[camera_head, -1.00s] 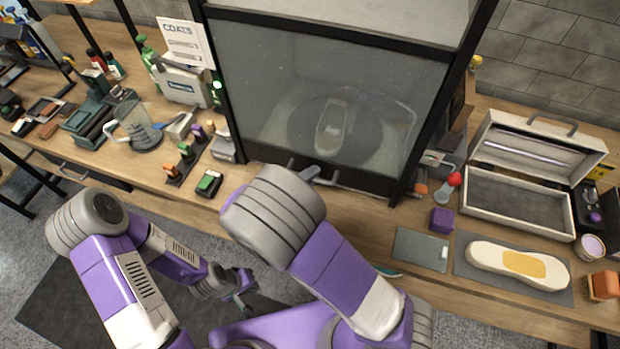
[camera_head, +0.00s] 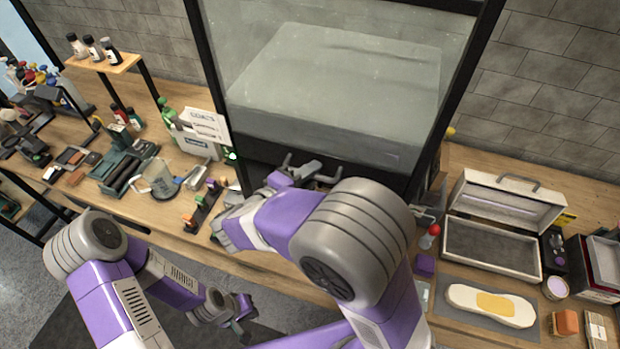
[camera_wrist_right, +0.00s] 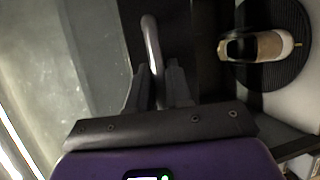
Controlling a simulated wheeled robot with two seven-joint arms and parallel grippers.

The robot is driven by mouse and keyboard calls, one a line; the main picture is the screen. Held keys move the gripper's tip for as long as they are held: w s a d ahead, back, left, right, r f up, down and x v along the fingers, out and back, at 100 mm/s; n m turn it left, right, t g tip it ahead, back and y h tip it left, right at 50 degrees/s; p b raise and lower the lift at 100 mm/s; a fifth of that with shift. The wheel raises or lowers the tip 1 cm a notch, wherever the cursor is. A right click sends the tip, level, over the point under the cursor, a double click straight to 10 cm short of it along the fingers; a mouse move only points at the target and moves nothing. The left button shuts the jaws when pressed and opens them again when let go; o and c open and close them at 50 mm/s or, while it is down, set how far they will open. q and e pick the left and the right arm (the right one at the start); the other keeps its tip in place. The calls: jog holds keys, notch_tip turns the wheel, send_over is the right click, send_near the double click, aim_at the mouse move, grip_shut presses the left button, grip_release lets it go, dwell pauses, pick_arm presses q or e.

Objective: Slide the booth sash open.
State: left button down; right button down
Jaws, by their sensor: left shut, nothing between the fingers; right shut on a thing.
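The booth's glass sash (camera_head: 340,85) stands raised in its dark frame, with its bottom rail above the counter. My right gripper (camera_head: 303,172) is at the bottom rail, shut on the sash's bar handle (camera_head: 287,160). In the right wrist view the handle (camera_wrist_right: 151,40) runs down between the fingers of the right gripper (camera_wrist_right: 160,88). A sneaker (camera_wrist_right: 270,45) on a dark ridged turntable (camera_wrist_right: 298,75) shows beyond the rail there. My right arm hides much of the booth's lower front in the head view. My left gripper (camera_head: 240,318) is shut and empty, low in front of the counter.
The wooden counter (camera_head: 180,240) runs along the front. A white card (camera_head: 205,124) and bottles stand left of the booth. Right of it are an open case (camera_head: 490,245), a purple block (camera_head: 424,264) and a sole-shaped piece (camera_head: 490,303) on a grey mat.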

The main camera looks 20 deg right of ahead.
jog(key=shift+r, duration=0.5)
jog(key=c, duration=1.4)
grip_release()
jog(key=v, duration=0.7)
jog(key=shift+s+a, duration=0.2)
jog(key=shift+a, duration=0.05)
